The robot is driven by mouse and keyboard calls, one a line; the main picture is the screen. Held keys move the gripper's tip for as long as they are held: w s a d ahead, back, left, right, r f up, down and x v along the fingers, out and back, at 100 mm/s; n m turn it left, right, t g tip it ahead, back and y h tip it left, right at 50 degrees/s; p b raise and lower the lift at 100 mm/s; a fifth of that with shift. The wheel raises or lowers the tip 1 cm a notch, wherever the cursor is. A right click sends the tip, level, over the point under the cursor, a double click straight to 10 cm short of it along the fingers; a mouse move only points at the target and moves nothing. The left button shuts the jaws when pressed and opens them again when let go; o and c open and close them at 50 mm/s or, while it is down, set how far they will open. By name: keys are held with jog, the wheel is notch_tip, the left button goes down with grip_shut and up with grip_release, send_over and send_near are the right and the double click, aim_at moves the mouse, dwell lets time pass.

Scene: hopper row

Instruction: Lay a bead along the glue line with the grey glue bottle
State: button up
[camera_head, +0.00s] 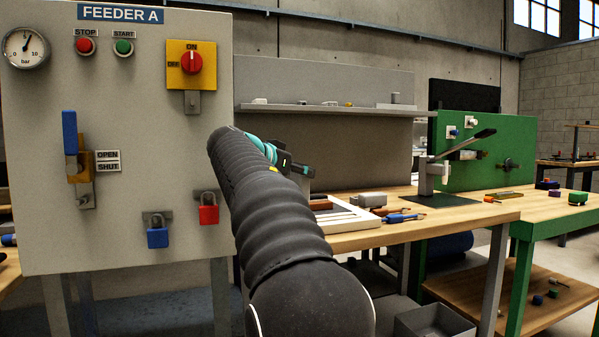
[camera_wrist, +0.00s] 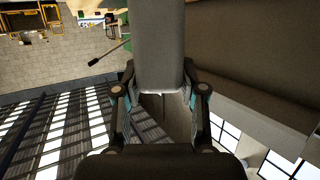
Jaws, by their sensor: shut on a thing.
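The grey glue bottle (camera_wrist: 160,45) fills the upper middle of the wrist view, large and close. My gripper (camera_wrist: 160,92) is shut on it, with one finger on each side. In the head view my gripper (camera_head: 292,168) is beyond my dark arm, above the left part of the wooden bench, and is partly hidden by the arm. I cannot make out the bottle clearly there. I cannot make out the glue line in either view. A white slatted frame (camera_head: 352,222) lies on the bench below and to the right of my gripper.
The FEEDER A panel (camera_head: 125,225) with switches and padlocks stands close on the left. On the wooden bench (camera_head: 440,222) are a grey block (camera_head: 369,200), a blue-handled tool (camera_head: 402,218) and a lever press (camera_head: 428,172). A shelf (camera_head: 300,109) runs behind. A green bench stands right.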

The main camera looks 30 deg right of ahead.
notch_tip(320, 180, down, 2)
jog(key=shift+b, duration=0.55)
jog(key=s+d+p, duration=0.1)
jog(key=s+d, duration=0.2)
jog(key=d, duration=1.1)
jog(key=shift+s+d+r, duration=0.2)
jog(key=shift+s+r, duration=0.05)
jog(key=shift+r, duration=0.15)
jog(key=shift+f+b, duration=0.95)
jog(key=shift+b, duration=0.3)
dwell(0.4)
jog(key=shift+a, duration=0.15)
jog(key=shift+w+a+b, duration=0.3)
jog(key=shift+a+b, duration=0.05)
jog(key=shift+a, duration=0.6)
jog(key=shift+w+a, duration=0.25)
jog(key=shift+a, duration=0.9)
jog(key=shift+w+a+r+b, duration=0.1)
jog(key=shift+w+a+b, duration=0.1)
jog(key=shift+a, duration=0.55)
jog(key=shift+w+a+b, duration=0.15)
jog(key=shift+a, duration=0.55)
jog(key=shift+w+a+r+b, duration=0.1)
jog(key=shift+w+a+b, duration=0.1)
jog(key=shift+a, duration=0.55)
